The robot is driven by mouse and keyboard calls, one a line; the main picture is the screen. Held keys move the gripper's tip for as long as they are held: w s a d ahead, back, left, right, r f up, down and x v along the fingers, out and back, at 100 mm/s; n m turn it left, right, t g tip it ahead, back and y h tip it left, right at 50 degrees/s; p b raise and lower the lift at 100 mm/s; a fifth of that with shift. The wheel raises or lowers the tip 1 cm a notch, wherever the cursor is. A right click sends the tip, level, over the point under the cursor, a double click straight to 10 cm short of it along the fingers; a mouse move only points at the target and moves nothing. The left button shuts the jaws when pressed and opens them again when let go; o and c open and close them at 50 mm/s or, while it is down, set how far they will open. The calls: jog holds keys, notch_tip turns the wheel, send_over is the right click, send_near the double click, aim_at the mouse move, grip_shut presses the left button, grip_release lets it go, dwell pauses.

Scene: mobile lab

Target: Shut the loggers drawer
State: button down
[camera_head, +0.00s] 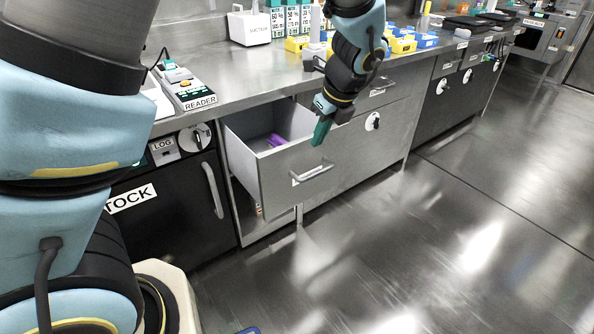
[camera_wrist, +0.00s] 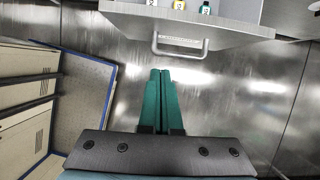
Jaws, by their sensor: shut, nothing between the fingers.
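A grey drawer (camera_head: 290,178) stands pulled out from the bench; its front has a bar handle (camera_head: 312,173). I see no readable loggers label on it. A purple item (camera_head: 276,140) lies inside. My gripper (camera_head: 320,132), with green fingers, is shut and empty, pointing down above and near the drawer front. In the wrist view the closed fingertips (camera_wrist: 162,72) point toward the drawer's handle (camera_wrist: 180,46), with a visible gap. The drawer front (camera_wrist: 215,32) shows at the top there, with small labelled items (camera_wrist: 179,5) at the upper edge.
A dark STOCK cabinet door (camera_head: 170,205) stands left of the drawer. The bench top (camera_head: 235,80) holds a READER device (camera_head: 190,90) and several coloured bins. The floor (camera_head: 430,230) in front is clear. A blue-edged panel (camera_wrist: 85,95) stands at left in the wrist view.

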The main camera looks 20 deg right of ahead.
aim_at(301, 154)
jog(key=x, duration=0.3)
jog(key=w+x, duration=0.1)
jog(key=x, duration=0.3)
jog(key=w+x, duration=0.1)
jog(key=x, duration=0.2)
jog(key=shift+w+a+p, duration=0.1)
jog(key=shift+p, duration=0.2)
jog(key=shift+w, duration=0.6)
jog(key=shift+a, duration=0.1)
jog(key=w+a+p, duration=0.2)
jog(key=w+p, duration=0.1)
jog(key=w, duration=0.8)
jog(key=w+a+p, duration=0.2)
jog(key=w+p, duration=0.2)
jog(key=w, duration=0.8)
jog(key=shift+a, duration=0.2)
jog(key=shift+w, duration=0.1)
